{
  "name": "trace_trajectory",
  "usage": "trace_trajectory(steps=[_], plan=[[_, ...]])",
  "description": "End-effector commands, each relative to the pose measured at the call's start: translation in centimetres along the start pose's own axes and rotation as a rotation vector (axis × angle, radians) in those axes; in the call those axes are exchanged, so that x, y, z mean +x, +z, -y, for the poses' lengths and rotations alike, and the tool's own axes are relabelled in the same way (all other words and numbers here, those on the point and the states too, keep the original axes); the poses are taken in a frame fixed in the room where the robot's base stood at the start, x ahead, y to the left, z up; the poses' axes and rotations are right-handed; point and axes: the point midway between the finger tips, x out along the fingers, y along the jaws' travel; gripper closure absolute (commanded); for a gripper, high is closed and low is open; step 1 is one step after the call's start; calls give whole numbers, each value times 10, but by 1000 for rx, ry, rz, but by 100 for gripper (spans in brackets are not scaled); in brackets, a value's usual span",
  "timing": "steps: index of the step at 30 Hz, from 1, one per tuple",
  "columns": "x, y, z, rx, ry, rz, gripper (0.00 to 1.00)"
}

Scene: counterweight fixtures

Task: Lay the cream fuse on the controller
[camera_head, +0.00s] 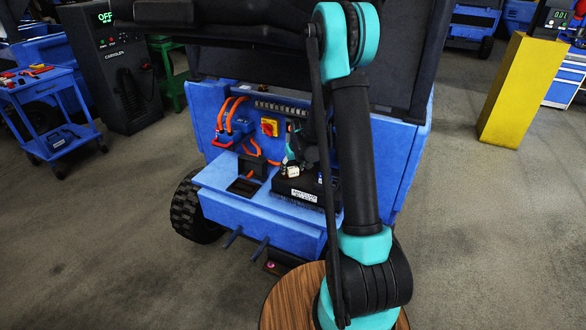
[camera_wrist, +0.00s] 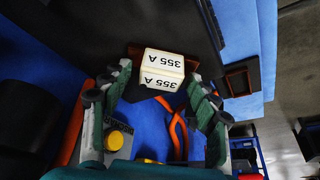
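The cream fuse (camera_wrist: 163,70) is a small block marked "355 A" with brown pieces at its ends. In the wrist view it sits between the fingertips of my gripper (camera_wrist: 157,72), which appear closed on its ends. The fuse also shows in the head view (camera_head: 292,172), below my gripper (camera_head: 294,160) and at the upper left of the black controller (camera_head: 297,194). The controller is a ribbed black box with a white label on the blue shelf. My arm hides its right part. The gap between fuse and controller is hard to tell.
A brown-framed dark recess (camera_head: 243,187) lies in the blue shelf (camera_head: 215,180) left of the controller. A black box (camera_head: 254,166), orange cables (camera_head: 220,113) and a red-and-yellow switch (camera_head: 269,127) stand close behind. The raised dark cover (camera_head: 290,70) hangs above.

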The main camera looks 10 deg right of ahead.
Motion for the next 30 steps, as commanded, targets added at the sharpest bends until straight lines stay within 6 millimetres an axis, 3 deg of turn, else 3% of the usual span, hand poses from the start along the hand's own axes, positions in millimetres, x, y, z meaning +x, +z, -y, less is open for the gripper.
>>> trace_trajectory(steps=[11, 30], plan=[[-9, -1, 0, 0, 0, 0, 40], [-103, -1, 0, 0, 0, 0, 40]])
